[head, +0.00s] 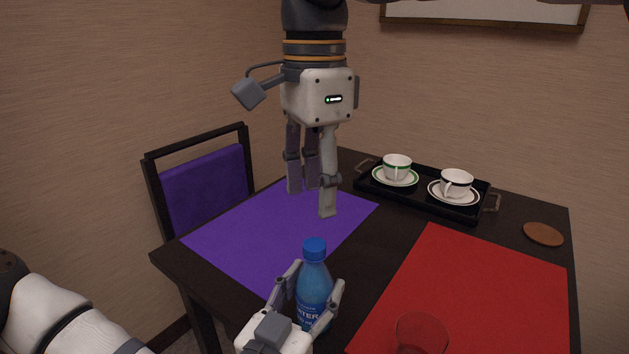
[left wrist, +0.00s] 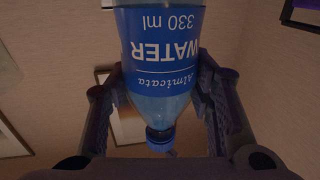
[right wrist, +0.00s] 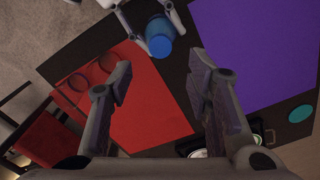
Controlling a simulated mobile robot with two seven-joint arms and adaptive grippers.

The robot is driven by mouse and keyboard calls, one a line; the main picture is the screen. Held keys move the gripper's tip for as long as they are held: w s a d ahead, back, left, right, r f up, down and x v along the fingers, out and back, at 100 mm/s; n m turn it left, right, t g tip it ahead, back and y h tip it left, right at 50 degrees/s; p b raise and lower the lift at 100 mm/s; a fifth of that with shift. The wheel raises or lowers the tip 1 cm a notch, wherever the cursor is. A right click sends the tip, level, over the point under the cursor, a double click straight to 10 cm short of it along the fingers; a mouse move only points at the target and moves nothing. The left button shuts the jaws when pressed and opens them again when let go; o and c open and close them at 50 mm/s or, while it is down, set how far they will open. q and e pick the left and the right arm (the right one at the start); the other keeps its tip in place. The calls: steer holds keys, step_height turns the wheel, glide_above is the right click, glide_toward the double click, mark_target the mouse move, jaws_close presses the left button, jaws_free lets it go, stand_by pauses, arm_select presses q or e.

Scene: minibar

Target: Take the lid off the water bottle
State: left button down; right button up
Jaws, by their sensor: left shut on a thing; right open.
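The water bottle (head: 313,285) is clear blue with a blue label and stands upright near the front of the table. Its blue lid (head: 314,248) is on its top. My left gripper (head: 308,292) is shut around the bottle's body from the front. The left wrist view shows the label (left wrist: 160,45) upside down, with the lid (left wrist: 160,140) at the bottom of the picture. My right gripper (head: 313,200) is open and empty, pointing down above the purple mat, behind and above the bottle. In the right wrist view the lid (right wrist: 159,46) lies beyond the open fingers (right wrist: 165,85).
A purple mat (head: 240,240) and a red mat (head: 480,290) lie on the dark table. A clear glass (head: 421,335) stands at the front of the red mat. A black tray (head: 420,203) with two cups and saucers is at the back. A brown coaster (head: 543,235) lies at the right.

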mark_target(314, 243)
steer(key=m, duration=0.2)
steer(key=shift+m, duration=0.4)
steer(key=shift+f, duration=0.4)
step_height(314, 243, down, 7)
steer(key=shift+f, duration=0.1)
jaws_close()
